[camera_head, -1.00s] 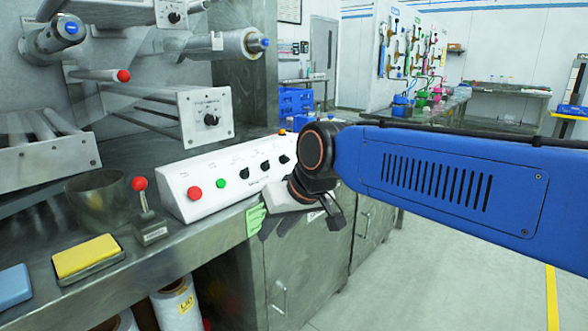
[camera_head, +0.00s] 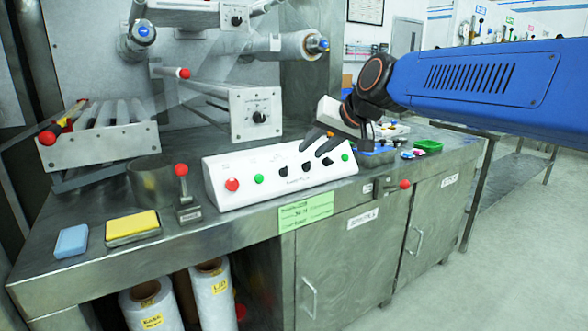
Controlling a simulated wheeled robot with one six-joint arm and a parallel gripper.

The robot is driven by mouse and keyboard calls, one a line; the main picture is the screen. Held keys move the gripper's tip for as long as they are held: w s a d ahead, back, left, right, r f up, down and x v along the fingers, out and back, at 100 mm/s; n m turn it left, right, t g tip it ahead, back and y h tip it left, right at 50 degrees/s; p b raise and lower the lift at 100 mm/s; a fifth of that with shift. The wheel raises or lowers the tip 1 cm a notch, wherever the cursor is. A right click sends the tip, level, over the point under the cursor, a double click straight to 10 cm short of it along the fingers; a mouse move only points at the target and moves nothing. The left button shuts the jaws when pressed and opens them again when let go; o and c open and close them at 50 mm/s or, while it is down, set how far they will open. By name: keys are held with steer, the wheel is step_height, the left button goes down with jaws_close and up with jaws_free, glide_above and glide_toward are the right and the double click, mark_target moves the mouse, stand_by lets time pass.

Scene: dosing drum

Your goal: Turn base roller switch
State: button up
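A white control box (camera_head: 240,195) stands on the steel bench, with a red button (camera_head: 232,184), a green button (camera_head: 259,179) and a row of black rotary knobs (camera_head: 307,167) on its sloped face. Its lettering is too small to read, so I cannot tell which knob is the base roller switch. Another black knob (camera_head: 260,117) is on a white plate at the end of a roller unit. My gripper (camera_head: 312,148) is over the right part of the control box, its two dark fingers apart and empty. Whether they touch the box is unclear.
A red-ball lever (camera_head: 183,185), a yellow sponge (camera_head: 131,224) and a blue block (camera_head: 71,241) lie left of the box. Another red-ended lever (camera_head: 402,185) sticks out at the bench front. Small coloured trays (camera_head: 428,146) are at the right. The floor ahead is clear.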

mark_target(287, 169)
steer(key=x, duration=1.4)
steer(key=shift+c, duration=0.3)
steer(key=c, duration=0.6)
